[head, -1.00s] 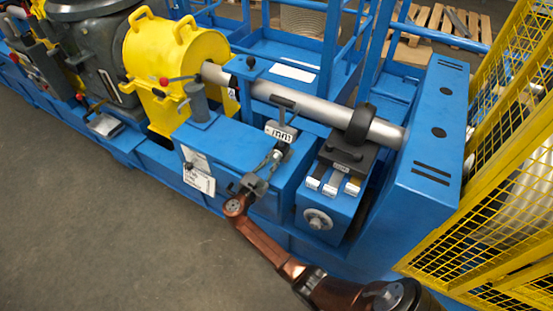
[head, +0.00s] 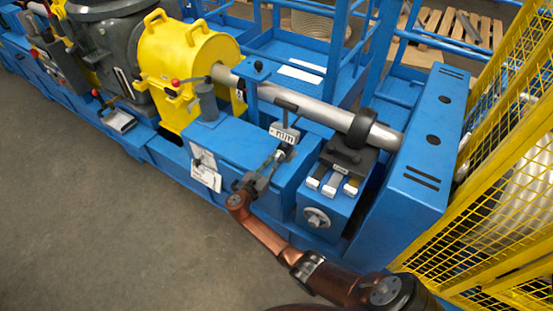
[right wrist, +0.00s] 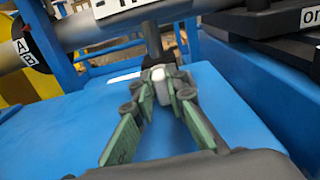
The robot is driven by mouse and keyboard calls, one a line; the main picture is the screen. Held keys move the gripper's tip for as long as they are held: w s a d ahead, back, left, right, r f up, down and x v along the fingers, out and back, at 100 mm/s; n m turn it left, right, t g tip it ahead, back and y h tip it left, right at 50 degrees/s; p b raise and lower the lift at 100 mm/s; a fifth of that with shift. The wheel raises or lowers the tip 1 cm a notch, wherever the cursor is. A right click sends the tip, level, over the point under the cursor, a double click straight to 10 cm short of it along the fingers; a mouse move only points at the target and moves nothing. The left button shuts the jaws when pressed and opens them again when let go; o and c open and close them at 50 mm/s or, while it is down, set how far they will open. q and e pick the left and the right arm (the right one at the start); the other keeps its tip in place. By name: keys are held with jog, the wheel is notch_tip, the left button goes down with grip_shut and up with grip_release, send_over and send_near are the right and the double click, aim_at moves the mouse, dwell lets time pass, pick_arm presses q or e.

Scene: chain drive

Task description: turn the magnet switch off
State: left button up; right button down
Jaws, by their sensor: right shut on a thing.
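My right gripper (head: 279,154) reaches in from the lower right and is over the blue box (head: 238,140). In the right wrist view its two green-padded fingers (right wrist: 162,82) converge on a small pale grey piece (right wrist: 162,88). The gripper is shut on this piece, which sits below a dark upright stem. A white label plate (head: 284,134) is just above the fingertips in the head view, with a black T-shaped bar (head: 286,104) above it. I cannot tell for certain which part is the magnet switch. My left gripper is not in view.
A dark block (head: 349,157) stands right of the gripper, below a black ring (head: 361,128) on the grey shaft (head: 312,107). A yellow housing (head: 188,60) is to the left. A yellow mesh guard (head: 510,205) borders the right. The floor (head: 90,215) in front is clear.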

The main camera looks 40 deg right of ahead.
jog(key=c, duration=1.9)
grip_release()
jog(key=shift+c, duration=0.2)
jog(key=shift+a, duration=0.1)
jog(key=v, duration=1.2)
jog(key=shift+f, duration=0.1)
